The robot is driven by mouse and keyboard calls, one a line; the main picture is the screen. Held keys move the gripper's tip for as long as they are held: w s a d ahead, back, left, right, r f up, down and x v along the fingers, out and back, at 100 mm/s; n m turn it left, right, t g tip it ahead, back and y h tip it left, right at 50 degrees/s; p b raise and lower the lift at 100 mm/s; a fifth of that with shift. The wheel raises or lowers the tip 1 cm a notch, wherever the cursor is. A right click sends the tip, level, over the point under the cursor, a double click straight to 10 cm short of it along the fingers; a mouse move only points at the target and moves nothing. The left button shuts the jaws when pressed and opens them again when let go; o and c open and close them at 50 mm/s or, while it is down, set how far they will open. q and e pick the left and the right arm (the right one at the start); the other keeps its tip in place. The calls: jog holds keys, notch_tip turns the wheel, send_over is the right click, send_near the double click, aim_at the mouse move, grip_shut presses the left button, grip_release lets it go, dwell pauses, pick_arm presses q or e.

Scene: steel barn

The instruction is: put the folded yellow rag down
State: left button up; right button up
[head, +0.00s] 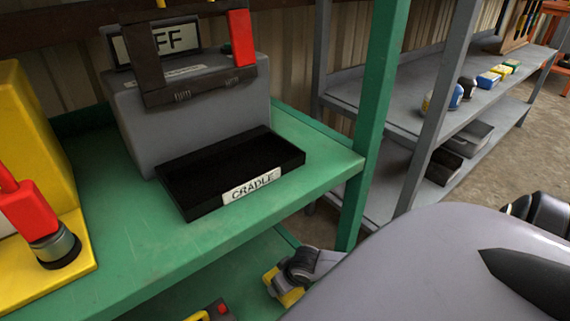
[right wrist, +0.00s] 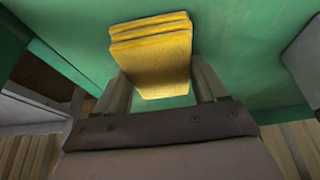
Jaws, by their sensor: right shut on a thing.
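The folded yellow rag (right wrist: 150,55) shows in the right wrist view as a thick, layered pad. My right gripper (right wrist: 160,76) is shut on it, with a finger on each side. A green surface lies beyond the rag; I cannot tell whether they touch. In the head view a yellow patch (head: 290,299), seemingly the rag, shows low at the centre beside my grey and dark wrist, below the upper green shelf's front edge. My left gripper is not in view.
The green shelf (head: 130,235) bears an empty black tray (head: 172,200) labelled CRADLE, a grey box (head: 195,115) and a yellow unit (head: 35,130) with a red-handled part. A green post (head: 372,120) stands right of the tray. Grey shelving (head: 400,115) with small goods stands behind.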

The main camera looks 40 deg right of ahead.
jog(key=o, duration=1.1)
jog(key=shift+o, duration=0.2)
jog(key=shift+r, duration=0.35)
jog(key=p+v, duration=0.3)
jog(key=v, duration=0.1)
jog(key=shift+r, duration=0.2)
pick_arm(q)
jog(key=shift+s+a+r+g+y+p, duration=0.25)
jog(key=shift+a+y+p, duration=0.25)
jog(key=shift+p, duration=0.5)
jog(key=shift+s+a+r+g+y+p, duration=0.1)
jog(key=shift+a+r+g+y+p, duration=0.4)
jog(key=shift+p, duration=0.45)
pick_arm(e)
jog(key=v, duration=0.7)
